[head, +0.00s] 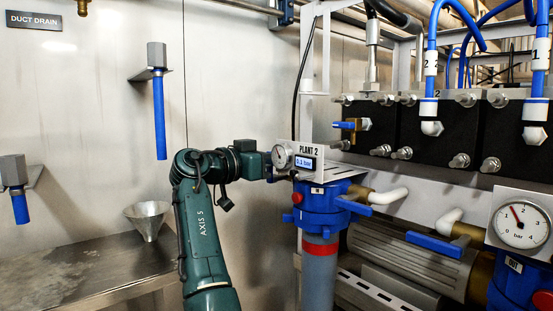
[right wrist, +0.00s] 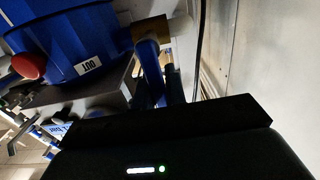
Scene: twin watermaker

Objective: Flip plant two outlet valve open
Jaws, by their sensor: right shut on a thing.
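In the right wrist view a blue housing (right wrist: 85,40) with a white OUT label has a brass fitting (right wrist: 151,31) at its right side. A blue valve handle (right wrist: 149,65) comes down from the fitting. My right gripper (right wrist: 170,88) is shut on this handle, though its dark body hides the lower end. In the head view my green right arm reaches the left side of the PLANT 2 panel (head: 309,138). Its fingertips are not visible there, and the grip point is hidden. My left gripper is in neither view.
Another blue housing (head: 322,205) with a red knob stands below the panel. Further right are a blue handle (head: 434,245) and a pressure gauge (head: 521,224). A funnel (head: 147,220) sits on the steel bench (head: 90,265). A wall (right wrist: 265,60) is close on the wrist view's right.

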